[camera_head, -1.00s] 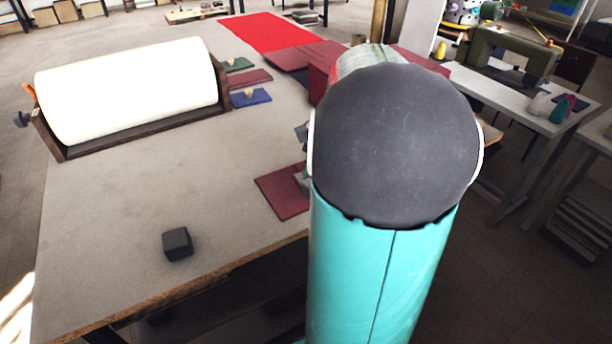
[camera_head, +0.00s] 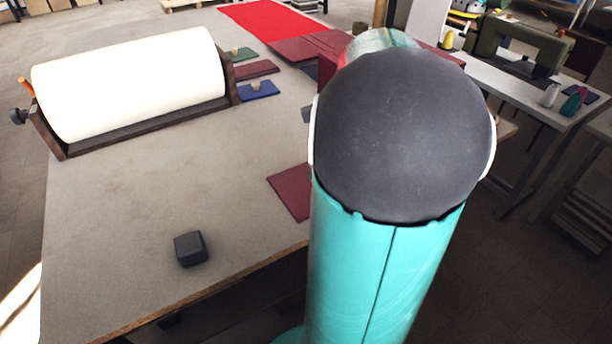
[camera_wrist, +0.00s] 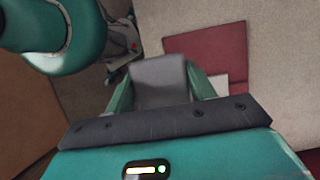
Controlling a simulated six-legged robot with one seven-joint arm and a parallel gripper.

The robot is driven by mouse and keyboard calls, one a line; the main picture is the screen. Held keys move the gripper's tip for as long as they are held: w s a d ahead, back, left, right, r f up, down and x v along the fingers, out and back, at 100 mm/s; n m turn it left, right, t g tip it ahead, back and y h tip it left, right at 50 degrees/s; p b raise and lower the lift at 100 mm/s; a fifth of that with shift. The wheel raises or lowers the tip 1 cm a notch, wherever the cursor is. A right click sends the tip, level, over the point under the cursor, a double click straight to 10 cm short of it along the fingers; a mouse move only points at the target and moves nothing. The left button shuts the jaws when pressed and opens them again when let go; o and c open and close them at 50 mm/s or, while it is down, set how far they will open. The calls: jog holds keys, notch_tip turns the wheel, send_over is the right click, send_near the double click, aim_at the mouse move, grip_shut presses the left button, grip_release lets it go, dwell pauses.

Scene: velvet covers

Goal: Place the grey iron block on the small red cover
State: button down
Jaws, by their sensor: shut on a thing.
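My gripper (camera_wrist: 160,88) is shut on a grey block (camera_wrist: 158,75), whose grey face shows between the fingers in the wrist view. Beyond it lies a dark red cover (camera_wrist: 212,48), partly hidden by the block and right finger. I cannot tell whether the block touches it. In the head view a flat dark red cover (camera_head: 288,190) lies near the table's front edge, partly behind my arm, which hides my gripper and the held block. Another dark grey block (camera_head: 190,249) sits on the table to the left.
A white roll (camera_head: 130,85) in a dark cradle stands at left. Small green (camera_head: 240,54), dark red (camera_head: 255,70) and blue (camera_head: 258,91) covers lie beside it. A bright red cloth (camera_head: 270,20) is at the back. The table (camera_head: 150,190) is clear around the loose block.

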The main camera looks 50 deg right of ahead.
jog(key=w+d+f, duration=0.1)
jog(key=w+f, duration=0.1)
jog(key=w+d+f, duration=0.1)
jog(key=w+f, duration=0.1)
jog(key=w, duration=0.1)
jog(key=w+f, duration=0.3)
jog(key=shift+w+d, duration=0.1)
jog(key=shift+d, duration=0.3)
jog(key=shift+w+d+f, duration=0.1)
jog(key=shift+w+f, duration=0.15)
jog(key=shift+f, duration=0.1)
jog(key=shift+w+f, duration=0.1)
jog(key=shift+f, duration=1.5)
jog(key=shift+f, duration=0.15)
jog(key=c, duration=0.5)
grip_release()
